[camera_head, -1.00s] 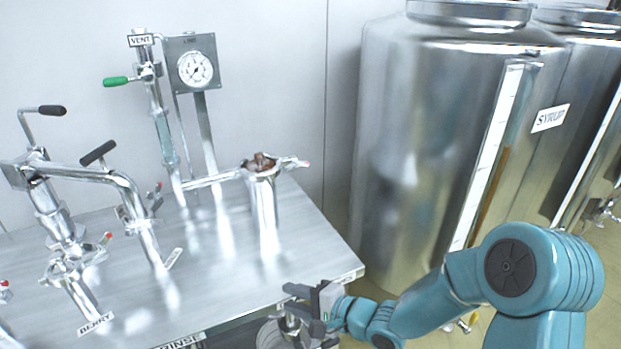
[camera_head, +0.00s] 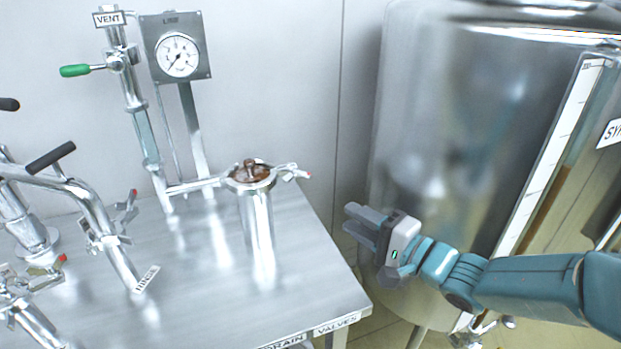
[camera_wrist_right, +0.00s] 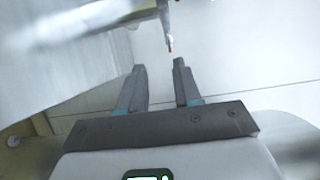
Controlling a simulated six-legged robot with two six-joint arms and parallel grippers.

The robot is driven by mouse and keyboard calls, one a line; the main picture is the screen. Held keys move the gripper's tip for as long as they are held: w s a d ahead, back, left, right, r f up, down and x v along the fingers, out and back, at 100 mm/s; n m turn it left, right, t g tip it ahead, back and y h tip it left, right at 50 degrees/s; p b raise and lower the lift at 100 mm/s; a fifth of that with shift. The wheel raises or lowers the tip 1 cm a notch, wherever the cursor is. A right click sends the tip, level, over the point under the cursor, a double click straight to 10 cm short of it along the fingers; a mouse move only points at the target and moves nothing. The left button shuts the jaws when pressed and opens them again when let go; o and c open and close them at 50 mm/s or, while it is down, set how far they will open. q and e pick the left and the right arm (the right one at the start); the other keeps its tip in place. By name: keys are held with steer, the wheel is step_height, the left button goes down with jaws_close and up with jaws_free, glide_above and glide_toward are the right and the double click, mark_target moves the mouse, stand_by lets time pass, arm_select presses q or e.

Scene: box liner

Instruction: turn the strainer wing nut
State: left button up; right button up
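The strainer-like upright steel cylinder (camera_head: 260,225) stands on the bench, with a brown knobbed part (camera_head: 250,169) in its open-looking top. A small red-tipped metal handle (camera_head: 291,172) sticks out from the right of its rim; I cannot tell for sure which part is the wing nut. My right gripper (camera_head: 350,218) is to the right of the cylinder, past the bench edge, apart from it and lower than its rim. In the right wrist view my two fingers (camera_wrist_right: 159,66) are spread and empty, with a red-tipped metal part (camera_wrist_right: 168,42) just beyond them. My left gripper is not visible.
The steel bench (camera_head: 200,290) carries pipes and valves at left, a gauge (camera_head: 177,55) and a green-handled vent valve (camera_head: 75,71). A large steel tank (camera_head: 450,130) stands close behind my right arm. A pale wall closes off the back.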

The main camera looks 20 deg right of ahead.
mark_target(301, 179)
steer(key=d+r+x, duration=0.1)
steer(key=x, duration=1.3)
steer(key=shift+w+r+t+h, duration=0.25)
steer(key=shift+w+t+h, duration=0.05)
steer(key=shift+w, duration=0.35)
steer(key=shift+a, duration=0.15)
steer(key=shift+c, duration=0.3)
jaws_close()
